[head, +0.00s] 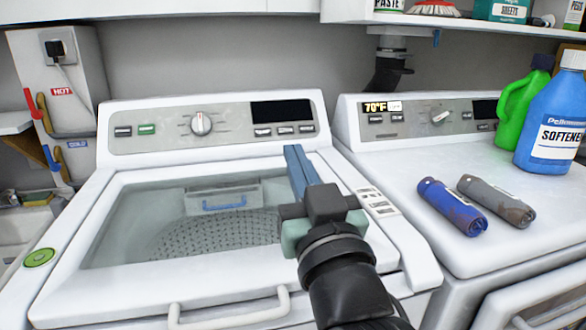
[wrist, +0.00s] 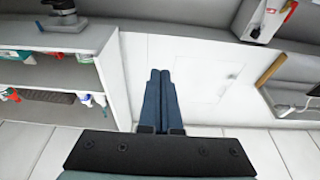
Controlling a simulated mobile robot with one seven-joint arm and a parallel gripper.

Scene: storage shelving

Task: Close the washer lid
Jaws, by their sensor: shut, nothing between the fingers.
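The washer is the left white machine. Its lid (head: 105,292) has a white frame, a large glass window and a white handle (head: 230,312) along the front edge. The lid lies down over the drum opening and looks flat; a small gap under its front edge cannot be ruled out. The perforated drum (head: 215,232) shows through the glass. My gripper (head: 293,150) is shut and empty, its blue fingers pointing to the back, over the lid's right rear part. Contact with the lid cannot be told. In the wrist view the fingers (wrist: 160,72) are together.
The control panel (head: 210,124) rises behind the lid. To the right is the dryer (head: 395,165) with two cylinders (head: 453,205), a green jug (head: 520,105) and a blue softener bottle (head: 552,120) on top. A wall shelf (head: 450,20) hangs above. Water valves (head: 45,105) are at the left.

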